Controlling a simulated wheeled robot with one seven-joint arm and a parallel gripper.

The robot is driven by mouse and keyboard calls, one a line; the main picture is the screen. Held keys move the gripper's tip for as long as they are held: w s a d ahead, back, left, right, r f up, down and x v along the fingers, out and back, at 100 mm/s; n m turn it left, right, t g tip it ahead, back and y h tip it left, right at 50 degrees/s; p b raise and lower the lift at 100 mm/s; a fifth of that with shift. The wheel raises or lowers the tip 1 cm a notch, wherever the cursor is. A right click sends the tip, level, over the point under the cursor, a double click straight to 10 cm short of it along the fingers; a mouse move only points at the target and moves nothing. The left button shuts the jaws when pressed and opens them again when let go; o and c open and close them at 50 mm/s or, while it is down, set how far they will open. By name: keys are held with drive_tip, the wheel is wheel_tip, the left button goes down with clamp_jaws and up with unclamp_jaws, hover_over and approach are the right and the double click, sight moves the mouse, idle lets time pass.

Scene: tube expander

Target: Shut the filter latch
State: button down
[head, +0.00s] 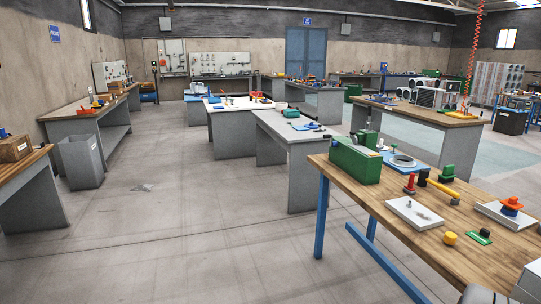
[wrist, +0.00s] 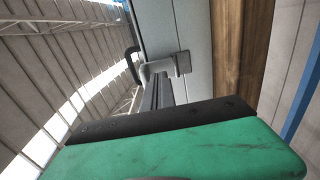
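No filter latch can be picked out for sure in either view. In the wrist view, a scuffed green body (wrist: 180,152) with a black edge strip (wrist: 160,121) fills the bottom, very close. Beyond it are dark parallel bars, a grey bracket (wrist: 183,63) and a black hooked handle (wrist: 131,62). I cannot tell whether this is the same machine. No gripper fingers can be made out, and nothing held shows.
The near wooden bench (head: 460,242) carries a white tray (head: 414,213), a yellow-handled hammer (head: 442,190), a yellow knob (head: 450,238) and an orange-topped part (head: 511,204). Grey benches stand behind. A grey bin (head: 81,161) is at left.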

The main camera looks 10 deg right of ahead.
drive_tip(key=s+a+b, duration=0.1)
drive_tip(key=a, duration=0.5)
drive_tip(key=shift+b, duration=0.3)
